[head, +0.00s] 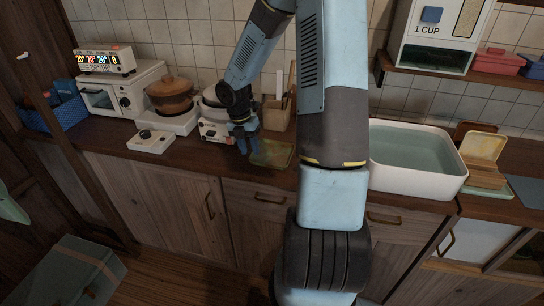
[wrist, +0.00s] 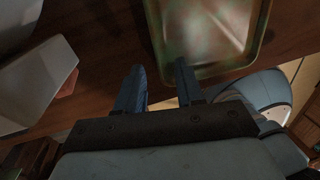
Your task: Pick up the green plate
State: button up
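The green plate (head: 273,153) is a shallow, rectangular, mottled green-brown dish lying on the wooden counter near its front edge. In the wrist view the plate (wrist: 205,28) fills the top middle, cut off by the frame edge. My gripper (head: 245,143) is at the plate's left side in the head view, low over the counter. In the wrist view my gripper (wrist: 160,68) has its two fingers apart with bare counter between them.
A white cooker (head: 213,128) stands behind my gripper, and a brown pot (head: 171,95) to its left. A utensil holder (head: 277,113) stands behind the plate. A white water-filled basin (head: 416,179) is to the right. A white object (wrist: 38,82) is left in the wrist view.

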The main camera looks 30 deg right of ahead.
jog(key=shift+s+d+f, duration=0.1)
jog(key=shift+f, duration=0.8)
grip_shut()
jog(key=shift+s, duration=0.1)
